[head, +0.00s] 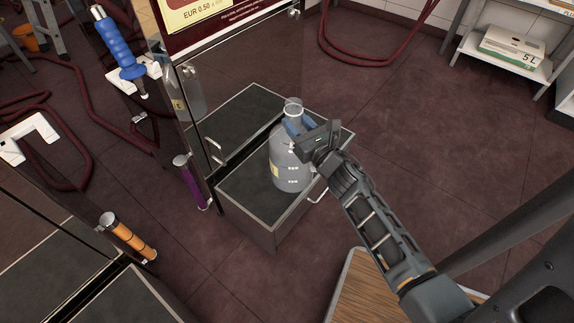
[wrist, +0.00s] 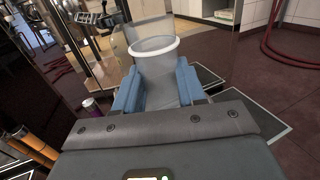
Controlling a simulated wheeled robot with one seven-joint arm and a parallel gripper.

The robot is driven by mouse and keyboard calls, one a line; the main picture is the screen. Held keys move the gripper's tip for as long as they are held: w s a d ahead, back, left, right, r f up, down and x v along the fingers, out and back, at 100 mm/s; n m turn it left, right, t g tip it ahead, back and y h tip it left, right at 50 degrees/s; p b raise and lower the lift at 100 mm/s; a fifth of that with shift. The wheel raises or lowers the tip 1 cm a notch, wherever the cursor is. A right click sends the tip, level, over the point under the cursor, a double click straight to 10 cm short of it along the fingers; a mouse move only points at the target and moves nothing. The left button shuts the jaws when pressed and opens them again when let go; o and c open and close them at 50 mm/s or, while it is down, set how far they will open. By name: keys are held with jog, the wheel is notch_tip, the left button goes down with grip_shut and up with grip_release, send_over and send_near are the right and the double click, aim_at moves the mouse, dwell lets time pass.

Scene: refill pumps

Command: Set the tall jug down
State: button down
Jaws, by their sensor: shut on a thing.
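The tall jug (head: 285,165) is a clear grey bottle-shaped vessel with a narrow neck and a yellowish label. In the head view it is upright over the dark-topped pull-out shelf (head: 237,193) of the pump cabinet. I cannot tell whether its base touches the shelf. My gripper (head: 296,125) is shut on the jug's neck from the right side. In the wrist view the jug's open round mouth (wrist: 155,46) shows between the blue finger pads of my gripper (wrist: 156,88). The jug's lower body is hidden there.
A blue-handled nozzle (head: 118,45), a purple handle (head: 190,180) and an orange handle (head: 128,237) are at left. Red hoses lie on the floor. A wooden surface (head: 365,290) is near the front. A white shelf with a box (head: 510,52) stands at back right.

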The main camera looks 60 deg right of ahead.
jog(key=s+d+m+g+h+b, duration=0.1)
jog(key=s+d+m+h+b, duration=0.1)
jog(key=s+d, duration=0.35)
jog(key=w+d+f+b, duration=0.4)
jog(key=w+f+b, duration=0.4)
jog(key=w+f, duration=0.2)
jog(key=shift+w+d+g, duration=0.2)
jog(key=shift+w+g, duration=0.1)
jog(key=shift+w, duration=0.5)
jog(key=shift+f+b, duration=0.2)
jog(key=shift+b, duration=0.15)
jog(key=c, duration=0.7)
grip_release()
jog(key=shift+o, duration=0.2)
